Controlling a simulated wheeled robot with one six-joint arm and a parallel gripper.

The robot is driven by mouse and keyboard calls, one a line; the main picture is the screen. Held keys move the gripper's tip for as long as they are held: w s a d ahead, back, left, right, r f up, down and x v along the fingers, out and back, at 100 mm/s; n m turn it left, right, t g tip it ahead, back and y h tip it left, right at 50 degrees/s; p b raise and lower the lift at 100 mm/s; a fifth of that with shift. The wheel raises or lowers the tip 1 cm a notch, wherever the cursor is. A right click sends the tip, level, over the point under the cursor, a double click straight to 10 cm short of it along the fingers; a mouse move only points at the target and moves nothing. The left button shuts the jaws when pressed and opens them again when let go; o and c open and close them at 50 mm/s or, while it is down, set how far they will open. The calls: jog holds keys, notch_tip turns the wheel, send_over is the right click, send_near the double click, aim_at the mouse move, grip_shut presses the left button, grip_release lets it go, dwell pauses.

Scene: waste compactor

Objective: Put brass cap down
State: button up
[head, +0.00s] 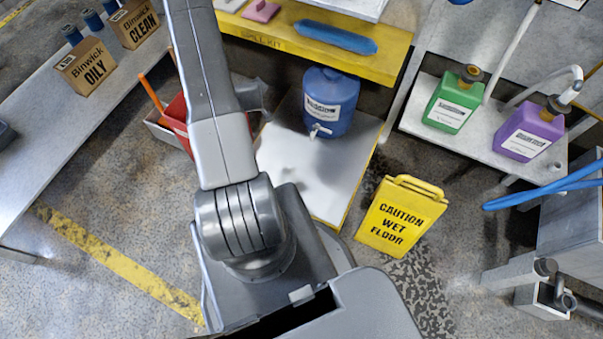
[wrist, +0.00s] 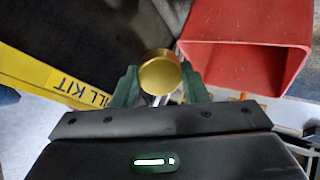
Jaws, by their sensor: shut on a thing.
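The brass cap (wrist: 160,76) is a round, gold-coloured piece in the wrist view. My gripper (wrist: 160,88) has its two green fingers on either side of the cap and is shut on it. In the wrist view a red, open-topped bin (wrist: 245,58) is just right of the cap, and the yellow spill kit edge (wrist: 62,92) is to the left. In the head view my arm hides the gripper and cap. What lies directly under the cap is too dark to tell.
In the head view a blue container with a tap (head: 328,102) stands on a pale board (head: 290,172). The red bin (head: 178,120) is partly behind my arm. A yellow wet-floor sign (head: 402,215) stands at right. Green (head: 452,100) and purple (head: 528,132) jugs stand on a shelf.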

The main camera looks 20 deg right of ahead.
jog(key=s+d+f+m+g+b, duration=0.1)
jog(key=s+d+f+g+b, duration=0.2)
jog(key=f, duration=0.4)
jog(key=s+d+f+g+b, duration=0.1)
jog(key=d+f+g+b, duration=0.2)
jog(key=f, duration=0.4)
jog(key=m+g+y+b, duration=0.2)
jog(key=g+b, duration=0.1)
jog(key=b, duration=0.9)
send_over(301, 167)
notch_tip(301, 167, down, 13)
notch_tip(301, 167, down, 10)
jog(key=b, duration=0.3)
jog(key=shift+r, duration=0.15)
jog(key=shift+s, duration=0.1)
jog(key=shift+f+b, duration=0.2)
jog(key=shift+b, duration=0.15)
jog(key=o, duration=1.1)
jog(key=shift+r, duration=0.1)
notch_tip(301, 167, up, 12)
jog(key=p, duration=0.4)
jog(key=shift+r+p, duration=0.1)
jog(key=shift+p, duration=0.25)
